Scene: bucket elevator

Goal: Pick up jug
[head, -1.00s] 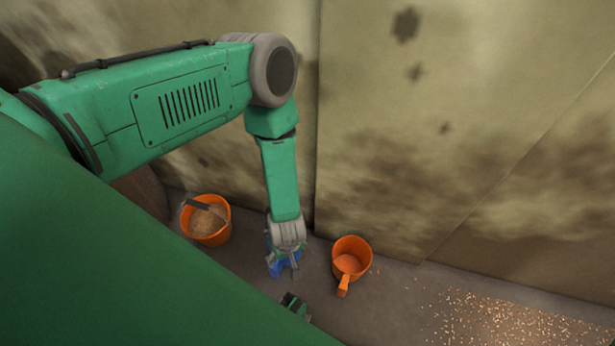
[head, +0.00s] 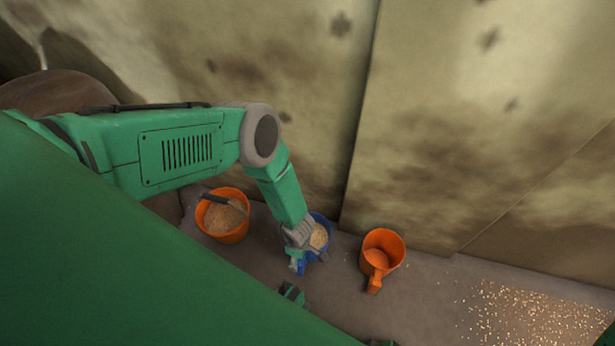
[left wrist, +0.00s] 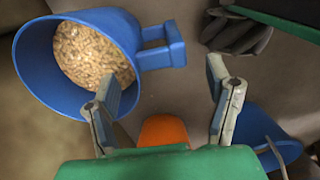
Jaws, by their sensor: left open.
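A blue jug (head: 321,221) filled with pale grain stands on the floor near the wall, partly hidden by my left gripper (head: 298,262). In the left wrist view the jug (left wrist: 33,72) is at the upper left, with its square blue handle (left wrist: 174,45) pointing right. My left gripper (left wrist: 163,78) is open and empty. Its left finger overlaps the jug's side and rim in the picture; I cannot tell whether they touch. The handle lies just beyond the gap between the fingers. My right gripper is not in view.
An orange bucket (head: 226,232) with grain and a dark-handled scoop stands to the left. An orange jug (head: 392,264) stands to the right. Grain (head: 535,315) is spilled at the lower right.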

